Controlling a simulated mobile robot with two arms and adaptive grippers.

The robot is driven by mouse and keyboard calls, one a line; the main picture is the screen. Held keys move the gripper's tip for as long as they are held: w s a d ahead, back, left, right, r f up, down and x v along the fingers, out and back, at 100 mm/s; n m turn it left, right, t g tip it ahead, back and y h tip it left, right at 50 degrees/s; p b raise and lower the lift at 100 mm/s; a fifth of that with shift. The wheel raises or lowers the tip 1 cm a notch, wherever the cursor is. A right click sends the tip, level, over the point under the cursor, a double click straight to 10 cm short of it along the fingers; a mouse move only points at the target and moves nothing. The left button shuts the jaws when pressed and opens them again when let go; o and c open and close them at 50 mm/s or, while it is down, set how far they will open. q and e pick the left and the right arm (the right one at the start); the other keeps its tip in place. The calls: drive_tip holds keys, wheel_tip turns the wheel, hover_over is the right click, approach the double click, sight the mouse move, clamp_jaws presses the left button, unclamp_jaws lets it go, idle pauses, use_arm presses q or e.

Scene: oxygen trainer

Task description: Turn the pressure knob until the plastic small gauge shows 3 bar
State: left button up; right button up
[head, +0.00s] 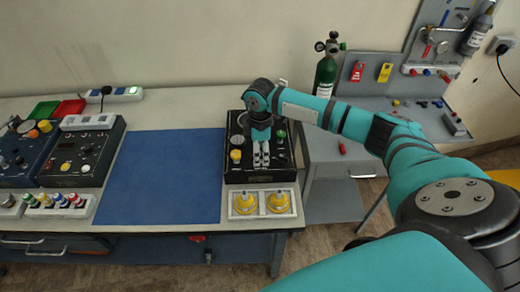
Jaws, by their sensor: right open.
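The black trainer panel (262,177) lies at the right end of the bench. On its left side are a yellow knob (236,155) and a smaller light knob (237,140) just above it. A green part (281,134) sits at its upper right. My right gripper (261,160) hangs over the middle of the panel, to the right of the yellow knob and apart from it in the picture. Its fingers are open with nothing seen between them. It covers the panel's middle, and I cannot make out the small gauge or its reading. My left gripper is out of view.
A white tray (262,214) with two yellow parts sits in front of the panel. A blue mat (172,178) lies clear to its left. Other control boxes (83,155) stand further left. A green cylinder (325,75) stands behind, beside a grey cart (335,150).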

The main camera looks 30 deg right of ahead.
drive_tip(key=c, duration=1.1)
drive_tip(key=shift+a+r+m+p, duration=0.15)
drive_tip(key=shift+m+p, duration=0.25)
drive_tip(key=shift+p, duration=0.4)
drive_tip(key=shift+c, duration=0.2)
drive_tip(key=shift+m, duration=0.3)
drive_tip(key=o, duration=1.1)
drive_tip(key=shift+o, duration=0.2)
wheel_tip(320, 180, up, 12)
